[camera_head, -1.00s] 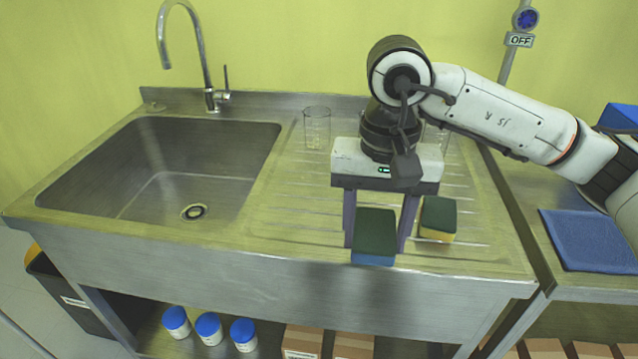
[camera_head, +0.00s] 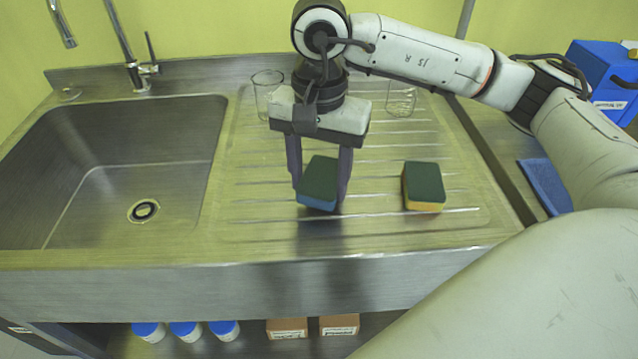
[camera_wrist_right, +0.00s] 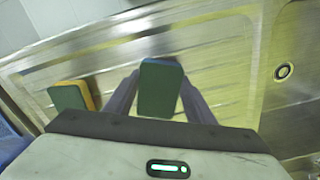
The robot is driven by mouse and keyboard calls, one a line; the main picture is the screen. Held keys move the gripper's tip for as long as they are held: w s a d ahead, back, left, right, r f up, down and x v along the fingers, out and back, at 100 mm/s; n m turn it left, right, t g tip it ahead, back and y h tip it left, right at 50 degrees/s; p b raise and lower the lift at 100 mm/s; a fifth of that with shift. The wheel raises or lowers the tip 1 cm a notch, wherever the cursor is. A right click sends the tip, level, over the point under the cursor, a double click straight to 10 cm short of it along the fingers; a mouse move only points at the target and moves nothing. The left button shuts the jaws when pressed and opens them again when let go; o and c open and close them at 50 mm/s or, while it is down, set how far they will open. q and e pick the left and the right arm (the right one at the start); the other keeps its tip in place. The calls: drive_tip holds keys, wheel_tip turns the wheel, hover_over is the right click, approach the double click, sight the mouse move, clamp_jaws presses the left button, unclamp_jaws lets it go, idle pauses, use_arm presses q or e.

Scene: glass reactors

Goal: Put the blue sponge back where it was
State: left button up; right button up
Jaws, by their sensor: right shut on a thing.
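The blue sponge (camera_head: 317,203) has a dark green top and a blue lower part. My right gripper (camera_head: 321,186) is shut on it over the ribbed drainboard (camera_head: 262,222). In the right wrist view the blue sponge (camera_wrist_right: 160,88) sits between the two fingers (camera_wrist_right: 158,100). I cannot tell whether it touches the drainboard. A yellow sponge (camera_head: 424,186) with a green top lies on the drainboard to the right of the blue one, apart from it. The yellow sponge also shows at the left in the right wrist view (camera_wrist_right: 72,98). My left gripper is not in view.
Two glass beakers stand at the back of the drainboard, one left (camera_head: 266,92) and one right (camera_head: 401,98) of my gripper. The sink basin (camera_head: 110,170) is at the left. A blue mat (camera_head: 543,186) and a blue box (camera_head: 600,80) are at the right.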

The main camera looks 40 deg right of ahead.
sight(319, 182)
drive_tip(key=shift+f, duration=1.05)
drive_tip(key=shift+f+b, duration=0.25)
drive_tip(key=shift+b, duration=0.05)
drive_tip(key=o, duration=1)
drive_tip(key=shift+w+r, duration=0.1)
wheel_tip(319, 182, up, 12)
drive_tip(key=shift+r+p, duration=0.2)
drive_tip(key=shift+p, duration=0.15)
